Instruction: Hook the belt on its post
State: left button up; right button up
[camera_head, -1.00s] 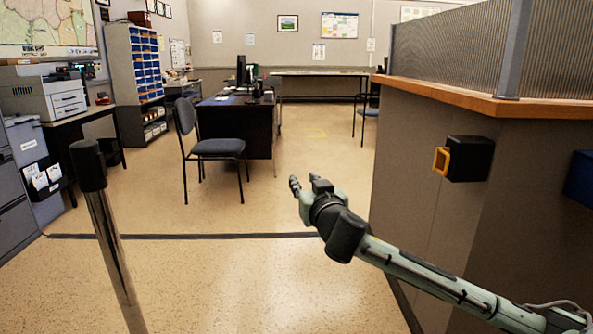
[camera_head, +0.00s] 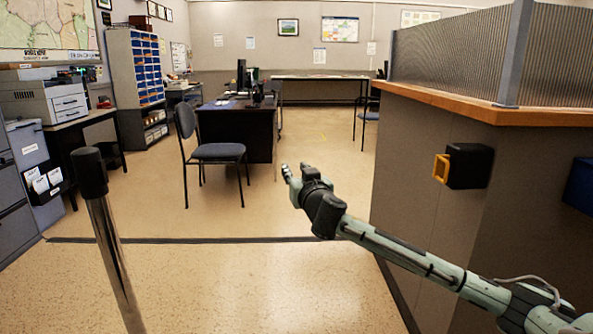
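The post (camera_head: 109,238) stands upright at the left front, a shiny metal pole with a black cap (camera_head: 89,171). A black belt box (camera_head: 469,166) is fixed to the side of the counter at the right. A yellow belt end (camera_head: 441,168) sticks out of its left side. My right gripper (camera_head: 287,170) is in the middle of the view, left of the belt box and right of the post, apart from both. Its fingers point up and left, and nothing shows between them; how far they are spread is too small to tell. My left gripper is out of view.
The wooden-topped counter (camera_head: 455,102) with a ribbed screen fills the right side. A blue chair (camera_head: 217,152) and a dark desk (camera_head: 236,128) stand beyond. Grey cabinets (camera_head: 22,185) and a printer (camera_head: 45,99) are at the left. The floor between post and counter is clear.

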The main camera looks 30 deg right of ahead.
grip_shut()
dwell(0.3)
grip_release()
jog(key=shift+s, duration=0.15)
jog(key=v, duration=1.2)
